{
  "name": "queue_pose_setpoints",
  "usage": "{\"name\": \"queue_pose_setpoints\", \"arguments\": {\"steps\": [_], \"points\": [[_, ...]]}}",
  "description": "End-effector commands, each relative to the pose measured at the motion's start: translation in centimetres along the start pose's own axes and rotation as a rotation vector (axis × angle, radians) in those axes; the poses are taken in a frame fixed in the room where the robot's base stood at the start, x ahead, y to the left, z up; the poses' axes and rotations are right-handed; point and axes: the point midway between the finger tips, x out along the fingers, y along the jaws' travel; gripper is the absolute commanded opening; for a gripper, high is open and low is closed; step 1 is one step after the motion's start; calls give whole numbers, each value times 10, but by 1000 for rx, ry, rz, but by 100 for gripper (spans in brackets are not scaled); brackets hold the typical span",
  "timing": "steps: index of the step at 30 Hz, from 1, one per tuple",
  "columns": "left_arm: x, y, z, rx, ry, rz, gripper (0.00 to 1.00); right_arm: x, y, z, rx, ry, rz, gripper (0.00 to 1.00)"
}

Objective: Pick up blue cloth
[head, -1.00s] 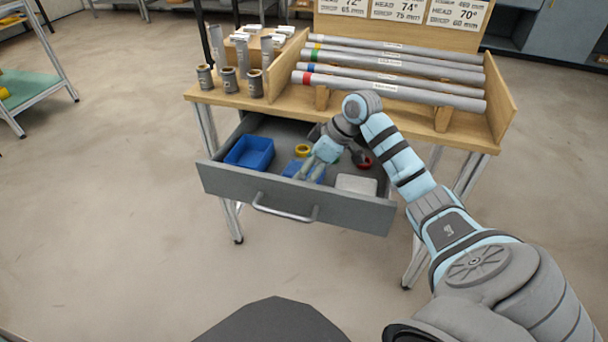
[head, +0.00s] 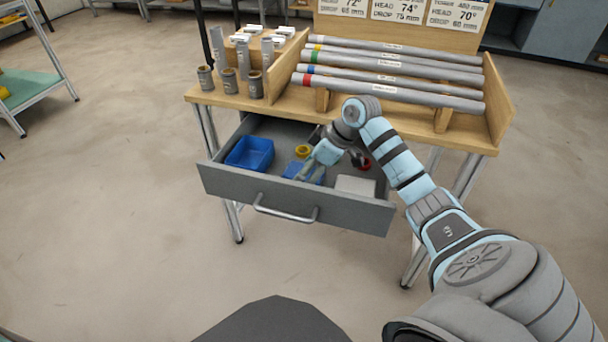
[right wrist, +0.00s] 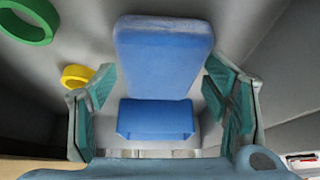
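The blue cloth (head: 292,168) lies in the open drawer, partly hidden behind my right gripper in the head view. In the right wrist view the blue cloth (right wrist: 163,58) looks like a folded pad, with a lower folded part nearer the camera. My right gripper (head: 307,172) is inside the drawer over the cloth. In the right wrist view the right gripper (right wrist: 160,88) is open, with a finger on either side of the cloth and gaps visible between. My left gripper is not in view.
The grey drawer (head: 290,203) also holds a blue bin (head: 248,153), a yellow ring (head: 302,151), a red ring (head: 364,163) and a white box (head: 355,186). A green ring (right wrist: 27,20) shows in the right wrist view. The wooden bench (head: 285,110) with pipes overhangs the drawer's back.

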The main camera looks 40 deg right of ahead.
Motion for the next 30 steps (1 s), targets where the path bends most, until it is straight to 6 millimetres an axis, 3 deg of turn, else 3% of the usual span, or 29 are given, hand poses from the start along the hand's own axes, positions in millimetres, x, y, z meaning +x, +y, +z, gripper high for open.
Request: {"name": "queue_pose_setpoints", "arguments": {"steps": [1,6,17,20,24,30], "points": [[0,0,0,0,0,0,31,0,0,0,0,0,0,56],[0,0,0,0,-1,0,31,0,0,0,0,0,0,32],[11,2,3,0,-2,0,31,-1,0,-1,-1,2,1,32],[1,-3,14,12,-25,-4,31,-21,0,-12,-2,2,2,32],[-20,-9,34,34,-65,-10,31,-65,1,-38,-2,3,3,32],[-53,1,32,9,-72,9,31,-134,1,-78,0,4,3,32]]}}
